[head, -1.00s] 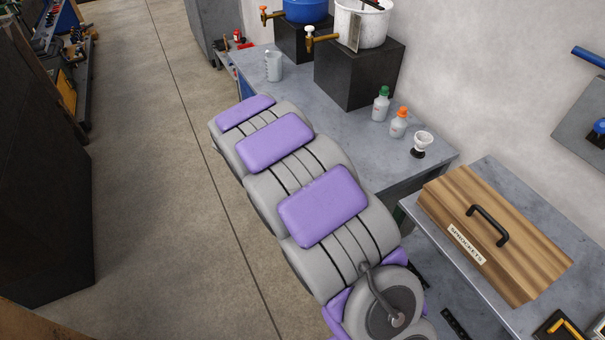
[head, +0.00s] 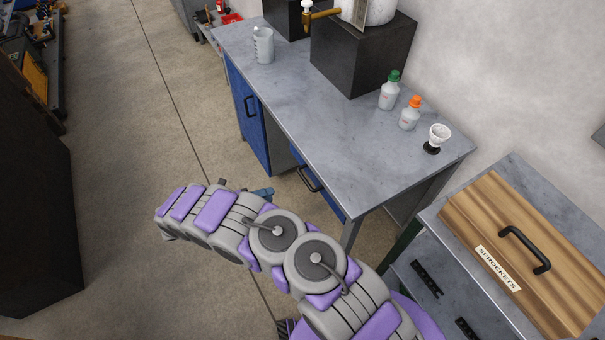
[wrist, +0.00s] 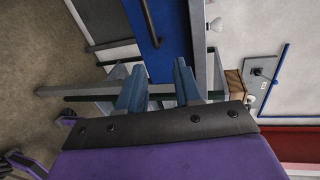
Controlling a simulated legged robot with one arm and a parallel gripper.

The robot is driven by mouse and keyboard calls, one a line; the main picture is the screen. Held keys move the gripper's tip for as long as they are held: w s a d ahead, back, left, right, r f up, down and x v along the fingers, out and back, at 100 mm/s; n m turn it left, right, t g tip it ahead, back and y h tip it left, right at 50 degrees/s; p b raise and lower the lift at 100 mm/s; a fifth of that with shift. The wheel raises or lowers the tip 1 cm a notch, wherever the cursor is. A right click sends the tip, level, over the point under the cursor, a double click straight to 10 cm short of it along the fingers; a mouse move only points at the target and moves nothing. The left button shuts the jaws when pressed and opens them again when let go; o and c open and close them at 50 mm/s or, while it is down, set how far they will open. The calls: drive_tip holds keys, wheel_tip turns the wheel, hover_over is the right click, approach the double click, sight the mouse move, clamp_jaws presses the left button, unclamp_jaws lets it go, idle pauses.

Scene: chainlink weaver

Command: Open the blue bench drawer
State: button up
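The blue bench drawer (head: 327,193) is under the right end of the grey bench top, with a black bar handle (head: 308,180) on its front. It looks flush with the bench front, partly hidden by the top's edge. In the wrist view a blue panel (wrist: 165,50) with a black bar handle (wrist: 152,22) lies beyond the fingers, apparently this drawer. My gripper (wrist: 158,87) is open, its two blue-grey fingers apart with nothing between them. In the head view its fingertips (head: 263,193) are left of the drawer handle, apart from it and partly hidden behind my arm.
A blue cabinet door (head: 248,120) with a black handle is at the bench's left. A wooden sprockets box (head: 520,235) sits on the right cabinet. The floor at left is clear.

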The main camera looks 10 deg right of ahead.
drive_tip(key=f+n, duration=0.1)
drive_tip(key=f, duration=0.1)
drive_tip(key=b, duration=0.4)
approach(307, 182)
drive_tip(key=shift+t, duration=0.3)
drive_tip(key=x, duration=0.6)
drive_tip(key=f+x, duration=0.1)
drive_tip(key=x, duration=0.3)
drive_tip(key=shift+s, duration=0.15)
drive_tip(key=shift+c, duration=0.3)
clamp_jaws()
